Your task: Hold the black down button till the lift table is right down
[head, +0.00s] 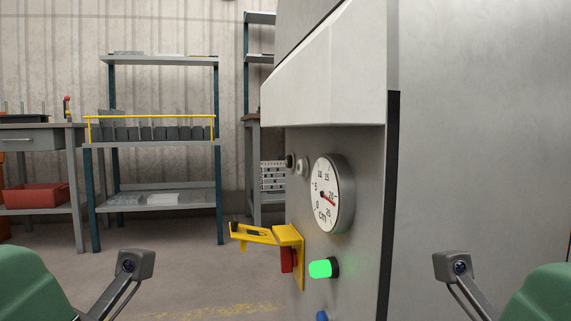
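A dark round button (290,160) sits on the grey machine's front face, beside a pale round button (302,167); its label is too small to read. Below them is a round white gauge (332,193) marked in cm, its red needle at about 20 or a little past. A lit green button (322,268) sits lower, with a blue button (321,315) partly cut off at the bottom edge. I cannot make out the lift table. Parts of my two arms show at the lower left and lower right corners, away from the panel; neither gripper's fingers are in view.
A yellow bracket (288,236) with a red part (287,260) juts left from the machine below the gauge. The tall grey machine (480,150) fills the right side. Shelves (150,148) and a bench (40,125) stand behind at left. The floor between is clear.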

